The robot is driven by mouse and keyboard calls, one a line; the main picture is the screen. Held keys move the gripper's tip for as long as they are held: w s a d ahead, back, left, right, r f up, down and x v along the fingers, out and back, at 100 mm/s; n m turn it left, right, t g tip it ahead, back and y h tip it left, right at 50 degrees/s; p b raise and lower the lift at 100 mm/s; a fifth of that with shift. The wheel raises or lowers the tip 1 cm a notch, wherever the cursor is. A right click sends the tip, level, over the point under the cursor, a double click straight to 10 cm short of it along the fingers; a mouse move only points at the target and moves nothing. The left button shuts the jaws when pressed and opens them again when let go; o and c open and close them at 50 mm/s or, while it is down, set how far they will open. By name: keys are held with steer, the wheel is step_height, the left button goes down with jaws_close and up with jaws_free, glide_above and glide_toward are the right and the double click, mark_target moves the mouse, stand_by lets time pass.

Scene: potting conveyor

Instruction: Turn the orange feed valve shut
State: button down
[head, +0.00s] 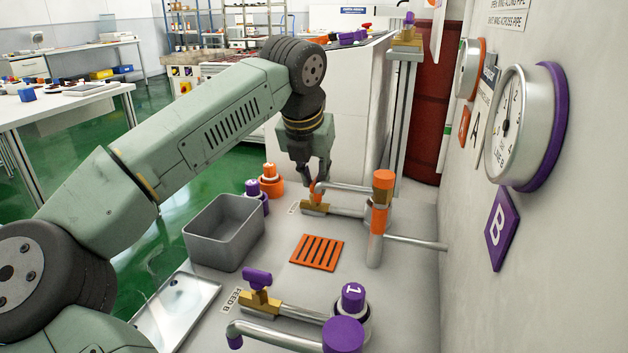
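The orange feed valve has a small orange wing handle (316,187) on a brass body (315,208), at the end of a silver pipe (347,212) that runs right to an orange-banded standpipe (377,222). My gripper (317,178) points down from above, with its fingertips right at the orange handle. The fingers partly hide the handle, so I cannot tell whether they grip it or which way the wing lies. A similar purple valve (257,279) on a brass body stands in front, by a "FEED B" label (237,300).
A grey bin (224,232), an orange grate (317,252) and orange (270,182) and purple (254,195) capped items stand nearby. A purple-rimmed gauge (507,125) and an orange-rimmed gauge (468,68) hang on the right wall. A curved silver spout (343,187) passes close to my gripper.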

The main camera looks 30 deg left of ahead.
steer(key=shift+f, duration=0.15)
steer(key=c, duration=1.7)
jaws_free()
